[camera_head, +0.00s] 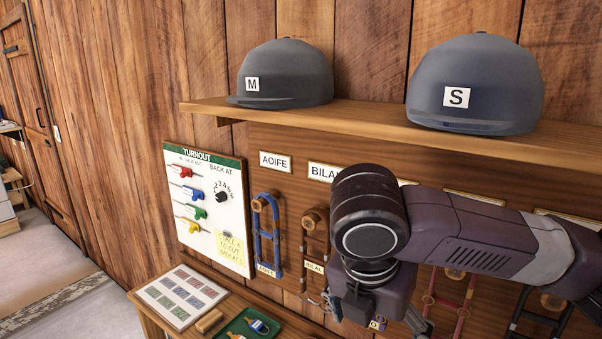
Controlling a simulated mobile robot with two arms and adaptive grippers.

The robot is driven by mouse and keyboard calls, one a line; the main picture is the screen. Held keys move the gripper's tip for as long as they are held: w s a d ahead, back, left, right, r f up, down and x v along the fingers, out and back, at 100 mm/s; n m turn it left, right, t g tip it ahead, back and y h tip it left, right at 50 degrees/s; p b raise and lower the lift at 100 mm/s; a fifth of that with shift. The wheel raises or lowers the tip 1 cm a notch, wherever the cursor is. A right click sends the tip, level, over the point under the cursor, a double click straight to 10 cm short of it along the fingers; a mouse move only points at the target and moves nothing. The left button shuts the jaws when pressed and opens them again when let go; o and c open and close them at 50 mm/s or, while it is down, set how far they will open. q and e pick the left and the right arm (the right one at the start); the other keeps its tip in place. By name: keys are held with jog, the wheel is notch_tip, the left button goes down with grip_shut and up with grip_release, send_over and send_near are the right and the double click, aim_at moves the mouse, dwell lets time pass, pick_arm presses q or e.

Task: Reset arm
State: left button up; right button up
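My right arm comes in from the right and reaches across the front of the wall board. My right gripper (372,303) hangs below the wrist joint at the bottom centre, in front of the hanging bridles. Its fingers are mostly hidden or cut by the frame, so I cannot tell whether it is open or shut. I see nothing clearly held in it. My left gripper is not in view.
A wooden shelf (380,129) carries two dark helmets, marked M (290,72) and S (480,75). Below hang bridles, including a blue one (266,235). A TURNOUT board (208,205) is at left. A ledge holds a card (181,297) and green tray (232,325).

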jog(key=s+a+f+m+y, duration=0.2)
jog(key=a+f+m+y, duration=0.3)
jog(key=f, duration=0.4)
jog(key=s+a+f+m+y, duration=0.3)
jog(key=a+f+m, duration=0.4)
jog(key=f, duration=0.2)
jog(key=s+d+f+m+h, duration=0.3)
jog(key=s+d+f+m, duration=0.45)
jog(key=d, duration=0.35)
jog(key=s+d+f+m+h, duration=0.2)
jog(key=s+d+f+m, duration=0.4)
jog(key=d+f+m, duration=0.3)
notch_tip(320, 180, down, 29)
jog(key=s+d+n+g+b, duration=0.1)
jog(key=n+b, duration=0.1)
jog(key=b, duration=0.2)
pick_arm(q)
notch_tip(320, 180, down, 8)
jog(key=b, duration=0.4)
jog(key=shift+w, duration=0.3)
pick_arm(e)
jog(key=s+d+f+g, duration=0.1)
jog(key=s+d+f, duration=0.2)
jog(key=s+f, duration=1.4)
notch_tip(320, 180, down, 3)
jog(key=shift+s+f+h, duration=0.15)
jog(key=shift+s+h, duration=0.15)
jog(key=shift+s, duration=0.05)
